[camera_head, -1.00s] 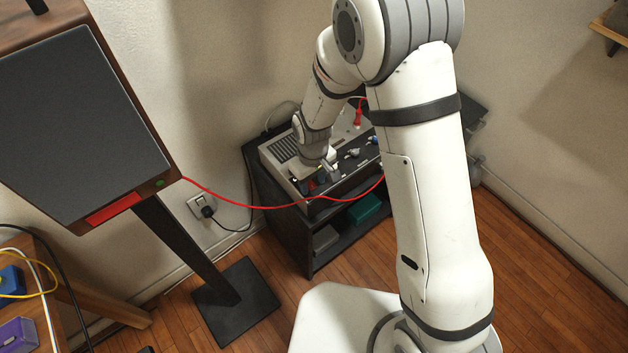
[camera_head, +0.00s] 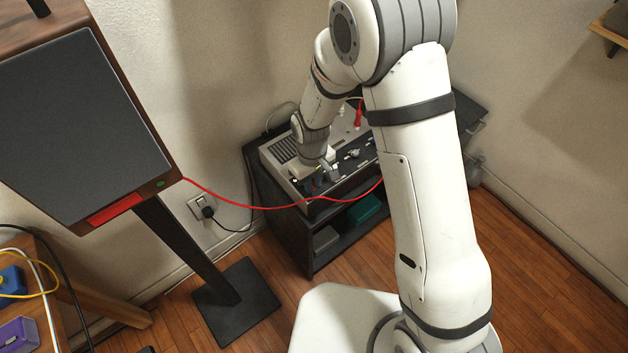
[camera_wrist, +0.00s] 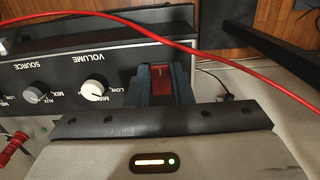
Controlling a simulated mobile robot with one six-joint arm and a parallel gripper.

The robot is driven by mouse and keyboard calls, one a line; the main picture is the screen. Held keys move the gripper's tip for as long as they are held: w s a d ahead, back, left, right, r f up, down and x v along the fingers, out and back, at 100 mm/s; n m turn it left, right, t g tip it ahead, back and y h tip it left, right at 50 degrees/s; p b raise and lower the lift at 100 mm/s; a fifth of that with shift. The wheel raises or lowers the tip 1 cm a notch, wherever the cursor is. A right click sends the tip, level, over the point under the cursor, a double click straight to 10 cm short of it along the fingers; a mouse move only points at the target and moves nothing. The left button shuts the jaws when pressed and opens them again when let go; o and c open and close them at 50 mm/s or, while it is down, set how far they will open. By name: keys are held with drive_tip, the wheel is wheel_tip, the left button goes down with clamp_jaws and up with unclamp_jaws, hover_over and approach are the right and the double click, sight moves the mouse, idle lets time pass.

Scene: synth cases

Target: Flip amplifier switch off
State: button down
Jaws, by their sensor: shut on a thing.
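The amplifier (camera_head: 283,155) is a grey and black unit on a dark stand against the wall. A red switch (camera_wrist: 161,70) sits to the right of the volume knob (camera_wrist: 94,90). My gripper (camera_wrist: 164,74) has its two dark fingers shut on the red switch, one on each side. The fingers hide the switch's edges, so its on or off position cannot be told. In the head view my gripper (camera_head: 317,183) is at the amplifier's front edge.
A red cable (camera_head: 255,206) runs from the speaker (camera_head: 75,125) across the amplifier's front; in the wrist view it passes close beyond the fingers. A wall socket (camera_head: 203,204) with a black plug is left of the stand (camera_head: 305,235). Wooden floor lies in front.

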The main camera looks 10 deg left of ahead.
drive_tip(key=shift+w+a+r+g+h+p, duration=0.1)
drive_tip(key=shift+a+g+h+p, duration=0.05)
drive_tip(key=shift+g+h+p, duration=0.35)
drive_tip(key=shift+w+a+g+h+p, duration=0.1)
drive_tip(key=shift+a+g+h+p, duration=0.05)
drive_tip(key=shift+g+h+p, duration=0.3)
drive_tip(key=c, duration=1.3)
unclamp_jaws()
drive_tip(key=v, duration=0.7)
drive_tip(key=shift+a+r, duration=0.1)
drive_tip(key=shift+r, duration=0.25)
